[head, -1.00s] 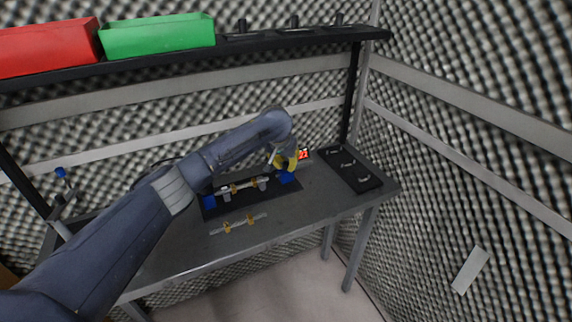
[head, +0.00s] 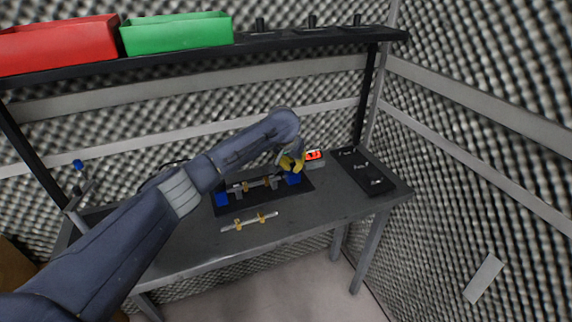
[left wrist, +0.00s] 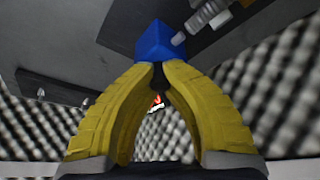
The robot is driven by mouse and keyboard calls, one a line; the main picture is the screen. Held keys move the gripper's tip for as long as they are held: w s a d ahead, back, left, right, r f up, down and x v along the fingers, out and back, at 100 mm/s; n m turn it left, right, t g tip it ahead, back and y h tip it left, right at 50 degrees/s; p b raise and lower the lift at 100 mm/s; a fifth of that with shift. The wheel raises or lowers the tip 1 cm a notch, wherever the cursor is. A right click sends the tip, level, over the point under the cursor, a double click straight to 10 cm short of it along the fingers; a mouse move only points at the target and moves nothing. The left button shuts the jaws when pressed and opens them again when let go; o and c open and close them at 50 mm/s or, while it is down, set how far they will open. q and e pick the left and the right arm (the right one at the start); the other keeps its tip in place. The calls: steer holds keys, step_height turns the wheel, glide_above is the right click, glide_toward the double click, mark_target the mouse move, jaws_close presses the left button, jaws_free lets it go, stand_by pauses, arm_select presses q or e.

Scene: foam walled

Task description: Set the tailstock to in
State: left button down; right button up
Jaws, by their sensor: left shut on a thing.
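My left gripper (head: 291,164) has yellow fingers and is at the right end of the black fixture on the table. The blue tailstock block (head: 294,179) is right below its fingertips. In the left wrist view the fingers (left wrist: 158,75) come together at the near side of the blue block (left wrist: 153,40), shut on a small dark part there that they mostly hide. A metal shaft with brass-coloured collars (head: 262,184) lies along the fixture, between the right blue block and another blue block (head: 221,199) at the left end. My right gripper is not in view.
A second shaft with brass-coloured collars (head: 250,222) lies on the table in front of the fixture. A small box with a red display (head: 314,156) stands behind the gripper. A black tray (head: 372,181) lies at the right. Red (head: 60,46) and green (head: 176,36) bins stand on the shelf above.

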arm_select(q)
steer(key=shift+a+r, duration=0.1)
steer(key=shift+a, duration=0.35)
steer(key=c, duration=1.3)
jaws_free()
steer(key=shift+d, duration=0.15)
steer(key=shift+o, duration=0.2)
steer(key=v, duration=1.2)
